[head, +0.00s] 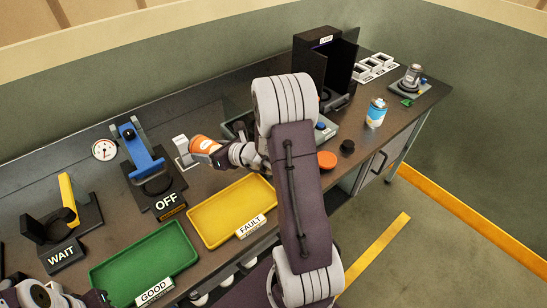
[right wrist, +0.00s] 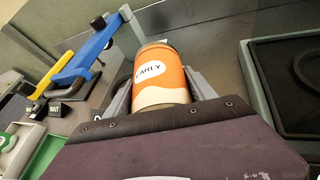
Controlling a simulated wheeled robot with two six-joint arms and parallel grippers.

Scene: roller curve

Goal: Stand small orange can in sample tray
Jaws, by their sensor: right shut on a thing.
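A small orange can (head: 204,146) with a cream band and a white label ending in "ARLY" is held in my right gripper (head: 215,150). In the right wrist view the can (right wrist: 160,75) sits between the two grey fingers, pointing away from the palm. It is tilted well over in the head view and appears above the bench; its far end is hidden. No tray is labelled as the sample tray. A dark, grey-rimmed tray (right wrist: 249,80) lies right of the can in the right wrist view. My left gripper (head: 40,293) shows partly at the lower left; its jaws are unclear.
A yellow FAULT tray (head: 205,226) and green GOOD tray (head: 110,278) lie along the front. A blue lever press (head: 146,160) and a gauge (head: 104,150) stand left of the can. A black booth (head: 312,50), white holders (head: 376,68) and blue-white can (head: 376,113) stand right.

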